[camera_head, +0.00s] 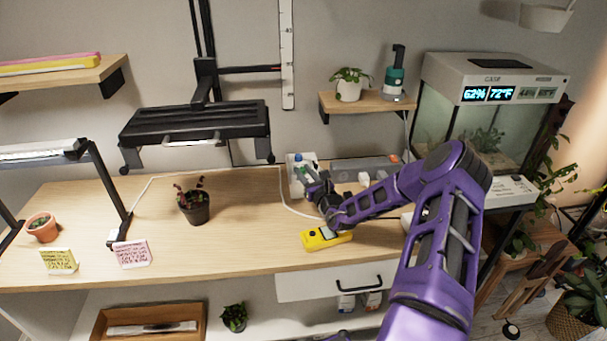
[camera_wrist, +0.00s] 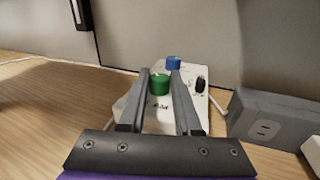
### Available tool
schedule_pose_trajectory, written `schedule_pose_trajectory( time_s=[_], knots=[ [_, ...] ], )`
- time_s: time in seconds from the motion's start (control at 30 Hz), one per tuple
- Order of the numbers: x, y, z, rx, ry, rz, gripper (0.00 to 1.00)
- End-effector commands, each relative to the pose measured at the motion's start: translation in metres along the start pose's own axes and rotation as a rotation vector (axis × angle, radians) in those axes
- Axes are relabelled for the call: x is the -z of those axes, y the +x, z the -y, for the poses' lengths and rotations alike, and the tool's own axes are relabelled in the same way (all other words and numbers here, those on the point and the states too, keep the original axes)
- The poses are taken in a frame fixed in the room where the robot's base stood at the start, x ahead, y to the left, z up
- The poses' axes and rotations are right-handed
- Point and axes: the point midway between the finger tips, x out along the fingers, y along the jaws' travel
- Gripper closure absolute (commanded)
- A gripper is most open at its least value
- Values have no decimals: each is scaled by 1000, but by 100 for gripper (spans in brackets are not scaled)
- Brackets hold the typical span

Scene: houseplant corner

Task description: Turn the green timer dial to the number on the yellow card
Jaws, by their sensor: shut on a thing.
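The green dial (camera_wrist: 159,84) is a round knob on the white timer box (camera_wrist: 190,76). In the wrist view it sits between the two grey fingers of my gripper (camera_wrist: 160,76), which is shut on it. The box also carries a blue knob (camera_wrist: 173,63) and a black knob (camera_wrist: 200,84). In the head view my gripper (camera_head: 311,178) reaches the white timer box (camera_head: 294,178) at the back of the table and covers part of it. The yellow card (camera_head: 58,261) stands at the front left; its writing is too small to read.
A grey power strip (camera_wrist: 266,120) lies right of the timer. A yellow meter (camera_head: 326,238) lies below my arm. A pink card (camera_head: 132,253), a dark plant pot (camera_head: 195,208) and a terracotta pot (camera_head: 42,228) stand on the left. The table's middle is largely clear.

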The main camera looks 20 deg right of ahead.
Motion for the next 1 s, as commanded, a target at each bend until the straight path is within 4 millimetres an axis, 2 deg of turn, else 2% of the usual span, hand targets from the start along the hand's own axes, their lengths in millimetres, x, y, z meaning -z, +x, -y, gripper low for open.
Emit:
schedule_pose_trajectory(
  time_s=[0.6, 1.0],
  knots=[
    [6, 3, 10, -487, -6, -25, 100],
    [2, 4, 11, -663, -1, -34, 100]
  ],
)
